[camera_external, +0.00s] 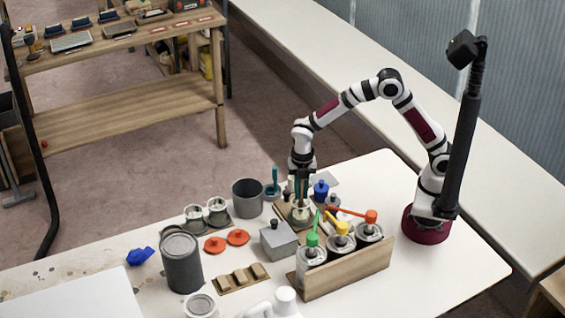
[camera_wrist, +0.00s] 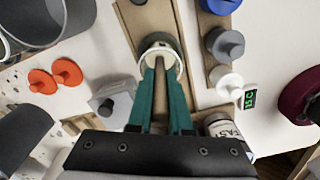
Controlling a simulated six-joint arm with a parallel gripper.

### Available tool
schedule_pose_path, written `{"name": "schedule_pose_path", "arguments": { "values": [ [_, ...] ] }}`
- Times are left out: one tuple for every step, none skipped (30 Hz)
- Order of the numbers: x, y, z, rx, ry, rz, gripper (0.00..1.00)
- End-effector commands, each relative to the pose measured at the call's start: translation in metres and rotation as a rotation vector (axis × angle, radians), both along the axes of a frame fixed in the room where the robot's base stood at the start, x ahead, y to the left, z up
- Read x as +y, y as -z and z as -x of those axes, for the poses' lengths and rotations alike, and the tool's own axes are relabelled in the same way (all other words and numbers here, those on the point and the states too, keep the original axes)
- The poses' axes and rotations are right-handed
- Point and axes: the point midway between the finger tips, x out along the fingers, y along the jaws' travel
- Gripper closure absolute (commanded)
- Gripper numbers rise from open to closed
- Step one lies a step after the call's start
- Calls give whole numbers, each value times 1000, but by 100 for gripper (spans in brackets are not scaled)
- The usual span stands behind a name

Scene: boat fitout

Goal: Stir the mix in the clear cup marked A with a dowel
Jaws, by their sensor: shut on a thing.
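A pale round cup (camera_wrist: 160,41) stands on a wooden strip beneath my gripper (camera_wrist: 160,68). It also shows in the external view (camera_external: 300,217). No letter A can be read on it. My gripper points down with its teal fingers close together, their tips at the cup's mouth. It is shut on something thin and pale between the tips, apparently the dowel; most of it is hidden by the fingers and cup. I cannot tell how deep it reaches or see the mix clearly. Two other clear cups (camera_external: 217,207) stand on a holder to the left.
A wooden rack (camera_external: 347,267) with green, yellow and orange-topped cans stands close in front. A grey box (camera_external: 278,240), dark grey pot (camera_external: 248,196) and orange lids (camera_external: 237,237) lie to the left. Blue and white knobbed pieces (camera_wrist: 224,44) stand close on the right.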

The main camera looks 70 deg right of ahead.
Motion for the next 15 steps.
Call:
{"name": "schedule_pose_path", "arguments": {
  "values": [
    [0,0,0,0,0,0,100],
    [0,0,0,0,0,0,100],
    [0,0,0,0,0,0,100],
    [0,0,0,0,0,0,100],
    [0,0,0,0,0,0,100],
    [0,0,0,0,0,0,100],
    [0,-2,0,0,0,0,100],
    [0,-4,0,0,0,0,100],
    [0,-8,0,-1,0,0,100],
    [0,-11,-1,-2,0,-1,100],
    [0,-15,0,-2,1,-1,100],
    [0,-19,0,-2,0,-1,100],
    [0,-23,0,-1,1,0,100],
    [0,-26,0,-1,1,0,100],
    [0,-31,0,-2,0,-1,100]
  ]
}}
